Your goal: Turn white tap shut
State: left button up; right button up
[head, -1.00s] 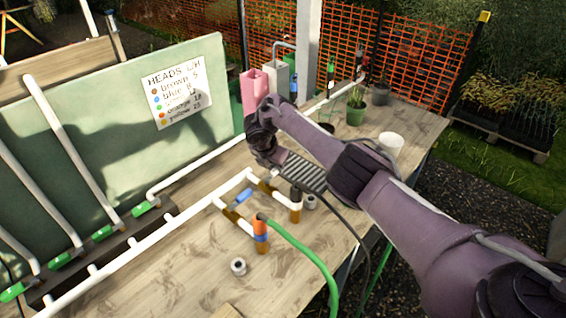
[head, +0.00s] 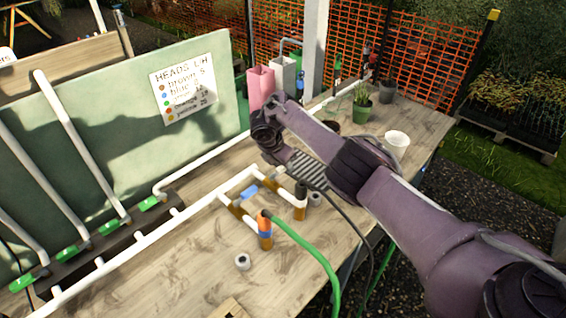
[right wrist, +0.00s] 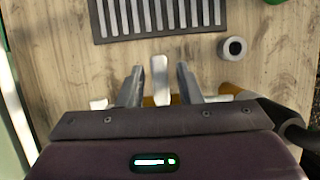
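The white tap's lever (right wrist: 160,78) stands between the two fingers of my right gripper (right wrist: 159,86) in the right wrist view. A gap shows on each side of the lever, so the gripper is open around it and not closed on it. Brown-yellow fitting parts show just below the lever, partly behind my gripper. My left gripper is not in view.
A blue lever (head: 249,192) and an orange-topped fitting (head: 264,229) with a green hose (head: 312,258) are close by. A dark grille (right wrist: 160,14) and a grey ring (right wrist: 233,47) lie beyond the fingers. White pipes (head: 150,238) run leftward. A white cup (head: 396,142) stands right.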

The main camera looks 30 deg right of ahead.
jog(key=shift+o, duration=0.5)
jog(key=v, duration=0.7)
jog(key=shift+r, duration=0.4)
jog(key=shift+s+a, duration=0.1)
jog(key=shift+s, duration=0.05)
